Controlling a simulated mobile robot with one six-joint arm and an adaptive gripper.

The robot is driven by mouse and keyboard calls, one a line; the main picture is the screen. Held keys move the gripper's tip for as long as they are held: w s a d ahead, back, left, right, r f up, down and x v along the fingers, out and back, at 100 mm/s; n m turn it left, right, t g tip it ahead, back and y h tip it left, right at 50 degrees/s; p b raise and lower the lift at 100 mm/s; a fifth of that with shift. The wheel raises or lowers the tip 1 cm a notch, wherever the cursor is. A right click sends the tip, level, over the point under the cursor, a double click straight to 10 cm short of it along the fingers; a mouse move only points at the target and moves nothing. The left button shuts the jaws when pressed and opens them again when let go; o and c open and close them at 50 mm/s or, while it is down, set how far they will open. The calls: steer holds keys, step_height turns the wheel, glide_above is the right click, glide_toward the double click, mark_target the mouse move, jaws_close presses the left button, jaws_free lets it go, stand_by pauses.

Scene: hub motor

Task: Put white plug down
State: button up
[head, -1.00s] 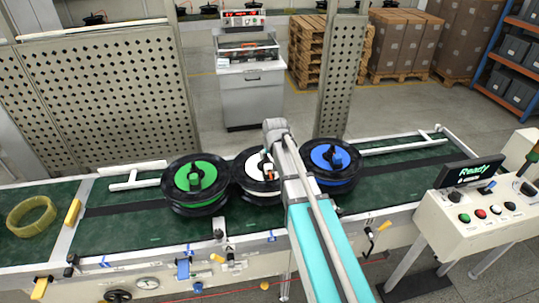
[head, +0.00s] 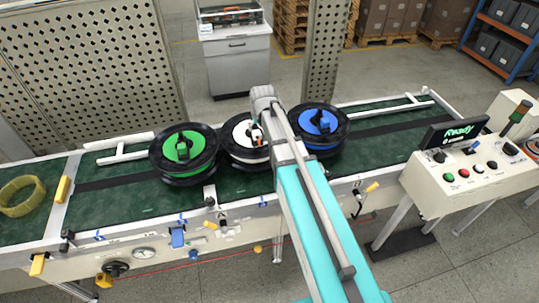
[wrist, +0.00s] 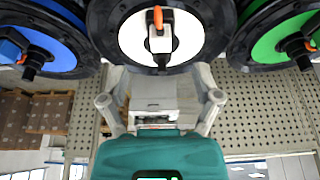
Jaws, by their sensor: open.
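The white plug (wrist: 159,38), with an orange tip, sits over the middle of the white-faced wheel (wrist: 133,36) in the wrist view. In the head view the white plug (head: 256,134) shows partly beside my arm, which covers the right side of the white wheel (head: 233,133). My gripper (wrist: 160,98) is open and empty in the wrist view, its fingers spread wide. The plug is apart from the fingers, above them in that picture. The fingers are hidden in the head view.
A green-faced wheel (head: 203,143) stands left of the white one and a blue-faced wheel (head: 306,127) right, close together on the green conveyor (head: 110,207). A yellow ring (head: 22,196) lies far left. A control box (head: 470,168) reading "Ready" stands right.

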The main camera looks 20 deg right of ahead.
steer(key=s+f+g, duration=0.1)
steer(key=s+g, duration=0.3)
steer(key=s, duration=1.8)
steer(key=shift+w+a, duration=0.1)
